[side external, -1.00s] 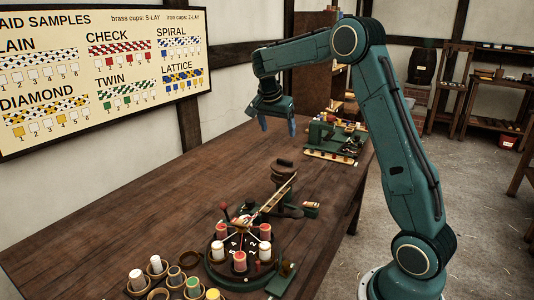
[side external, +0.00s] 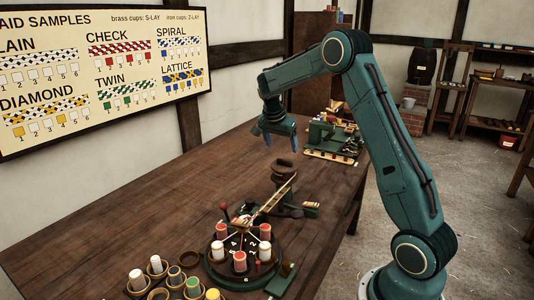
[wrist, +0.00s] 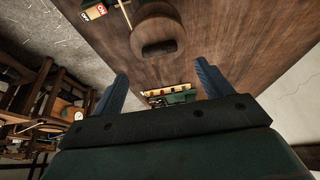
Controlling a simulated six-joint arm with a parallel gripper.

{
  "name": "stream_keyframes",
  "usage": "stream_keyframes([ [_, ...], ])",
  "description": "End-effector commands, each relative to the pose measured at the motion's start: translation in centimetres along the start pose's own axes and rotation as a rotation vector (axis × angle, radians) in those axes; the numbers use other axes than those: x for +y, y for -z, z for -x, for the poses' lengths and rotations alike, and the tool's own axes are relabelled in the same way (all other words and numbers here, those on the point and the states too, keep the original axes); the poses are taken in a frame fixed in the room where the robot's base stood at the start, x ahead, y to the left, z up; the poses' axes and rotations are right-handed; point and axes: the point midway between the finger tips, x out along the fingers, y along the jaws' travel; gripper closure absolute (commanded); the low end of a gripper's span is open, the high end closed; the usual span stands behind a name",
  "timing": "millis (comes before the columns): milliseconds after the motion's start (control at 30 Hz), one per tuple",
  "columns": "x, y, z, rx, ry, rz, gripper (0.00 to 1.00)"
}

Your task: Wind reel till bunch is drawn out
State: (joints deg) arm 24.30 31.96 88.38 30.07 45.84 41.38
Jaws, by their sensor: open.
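The braiding machine (side external: 238,258) stands at the front of the table, with several white and red bobbins around its green round base. A pale braid (side external: 270,200) slants up from it to the dark reel (side external: 284,175), which has a brown top. My gripper (side external: 281,144) is open and empty, above and behind the reel, apart from it. In the wrist view my two blue fingers (wrist: 163,88) are spread with nothing between them. The reel's round wooden top with a dark knob (wrist: 160,47) shows beyond them. I cannot make out a separate bunch.
A green machine (side external: 330,138) stands at the table's back right. Loose bobbins and cups (side external: 165,280) stand at the front. The left of the table (side external: 130,220) is clear. A sample board (side external: 100,75) hangs behind.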

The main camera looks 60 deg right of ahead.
Motion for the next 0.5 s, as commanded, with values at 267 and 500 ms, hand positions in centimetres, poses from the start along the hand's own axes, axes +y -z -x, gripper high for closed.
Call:
stream_keyframes([
  [267, 0.1, -0.1, -4.3, -0.002, -0.003, 0.000, 0.22],
  [500, 0.1, 0.0, -6.6, -0.001, -0.002, 0.000, 0.22],
])
